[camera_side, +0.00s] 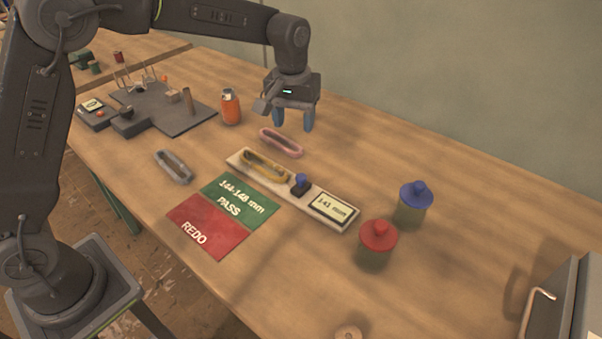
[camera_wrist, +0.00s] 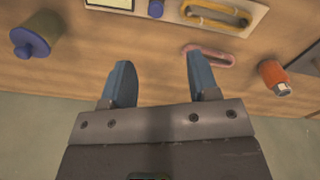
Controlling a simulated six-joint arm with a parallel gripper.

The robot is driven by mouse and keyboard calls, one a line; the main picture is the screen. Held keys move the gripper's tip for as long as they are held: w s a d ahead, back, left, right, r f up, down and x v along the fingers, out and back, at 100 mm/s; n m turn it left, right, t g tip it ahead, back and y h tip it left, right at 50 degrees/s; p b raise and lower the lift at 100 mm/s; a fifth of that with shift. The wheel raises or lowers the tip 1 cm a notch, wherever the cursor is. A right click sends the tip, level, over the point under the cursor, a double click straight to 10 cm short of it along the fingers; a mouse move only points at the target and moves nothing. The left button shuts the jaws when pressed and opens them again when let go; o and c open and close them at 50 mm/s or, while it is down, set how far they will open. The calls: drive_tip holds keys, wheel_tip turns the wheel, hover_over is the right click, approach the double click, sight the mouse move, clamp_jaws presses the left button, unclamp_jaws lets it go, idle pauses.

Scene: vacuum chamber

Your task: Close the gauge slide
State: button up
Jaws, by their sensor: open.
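The gauge is a pale board (camera_side: 318,217) lying on the table in the side view. A yellow oval link (camera_side: 265,166) lies on its left part. The gauge slide (camera_side: 300,184), a small dark block with a blue knob, sits just right of the link. A display (camera_side: 333,208) at the right end reads 141 mm. My gripper (camera_side: 294,125) is open and empty above the table, behind the board. In the wrist view, my gripper (camera_wrist: 158,80) has its blue fingers apart with bare wood between them. The board (camera_wrist: 178,14) is at the top edge, with the slide's blue knob (camera_wrist: 156,8) partly cut off.
A pink link (camera_side: 281,142) lies behind the board and a grey link (camera_side: 173,167) to its left. Green PASS (camera_side: 251,211) and red REDO (camera_side: 190,236) mats lie in front. Red-topped (camera_side: 378,238) and blue-topped (camera_side: 416,196) jars stand right. An orange bottle (camera_side: 231,107) stands left of my gripper.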

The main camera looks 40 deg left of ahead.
sight(301, 176)
drive_tip(key=f, duration=0.5)
drive_tip(key=w+f, duration=0.1)
drive_tip(key=f, duration=1)
drive_tip(key=shift+w+d, duration=0.25)
drive_tip(key=shift+d, duration=0.05)
clamp_jaws()
